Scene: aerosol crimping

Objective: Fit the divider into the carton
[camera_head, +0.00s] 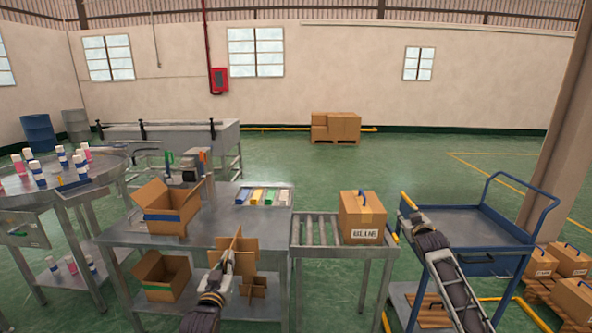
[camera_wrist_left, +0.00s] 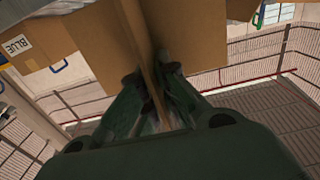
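The divider (camera_head: 240,246) is made of crossed brown cardboard panels and is held upright in the air in front of the steel table. My left gripper (camera_head: 228,264) is shut on one panel; the left wrist view shows the divider (camera_wrist_left: 134,38) with a panel between the fingers (camera_wrist_left: 152,100). The open carton (camera_head: 165,222) stands on the table at left, flaps spread, apart from the divider and to its left. Its inside is mostly hidden. My right gripper (camera_head: 416,220) is by the blue cart, away from the carton; its fingers are too small to judge.
A closed carton (camera_head: 362,216) with a blue handle sits on the roller conveyor (camera_head: 318,231). Coloured packs (camera_head: 263,196) lie at the table's back. The lower shelf holds another carton (camera_head: 150,268) and divider (camera_head: 258,286). The table right of the open carton is clear.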

